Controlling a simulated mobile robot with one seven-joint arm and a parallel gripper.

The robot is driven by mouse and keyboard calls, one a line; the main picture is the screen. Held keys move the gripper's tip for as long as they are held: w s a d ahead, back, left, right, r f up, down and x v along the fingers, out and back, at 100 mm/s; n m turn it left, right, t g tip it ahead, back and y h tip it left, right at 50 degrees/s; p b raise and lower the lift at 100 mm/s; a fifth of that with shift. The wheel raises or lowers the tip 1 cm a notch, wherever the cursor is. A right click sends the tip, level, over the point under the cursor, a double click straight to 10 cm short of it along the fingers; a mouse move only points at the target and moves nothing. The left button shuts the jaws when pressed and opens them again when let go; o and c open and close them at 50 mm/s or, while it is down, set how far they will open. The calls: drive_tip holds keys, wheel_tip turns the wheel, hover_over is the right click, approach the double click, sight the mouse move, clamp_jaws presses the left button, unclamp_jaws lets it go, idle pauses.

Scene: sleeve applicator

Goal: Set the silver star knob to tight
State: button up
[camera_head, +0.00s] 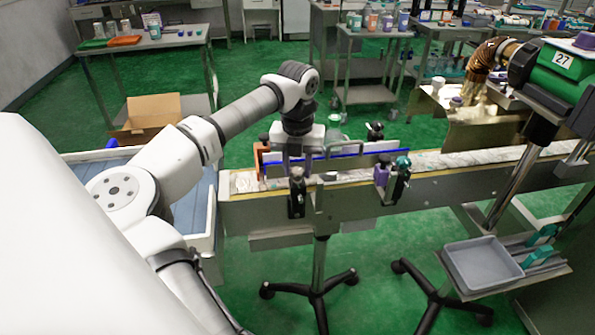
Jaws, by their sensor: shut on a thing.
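My gripper (298,167) points down over the near rail of the conveyor, left of its middle. Its fingers are shut on a small greyish knob (297,172), which looks like the silver star knob, at the top of a black clamp (296,198). The knob is small and partly hidden by the fingers, so its star shape and how tight it is cannot be made out.
The conveyor (440,160) runs left to right with blue-edged guide rails (345,153). To the right stand a purple knob (381,176) and a teal knob (403,163) on another clamp. Black knobs (375,130) stand behind. A grey tray (482,263) is lower right.

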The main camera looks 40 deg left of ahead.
drive_tip(key=m+b, duration=0.1)
drive_tip(key=m, duration=0.2)
drive_tip(key=shift+m, duration=0.4)
drive_tip(key=m, duration=0.3)
drive_tip(key=shift+m, duration=0.3)
drive_tip(key=m, duration=0.6)
drive_tip(key=shift+b, duration=0.35)
drive_tip(key=m, duration=1)
drive_tip(key=shift+m, duration=0.7)
drive_tip(key=o, duration=1)
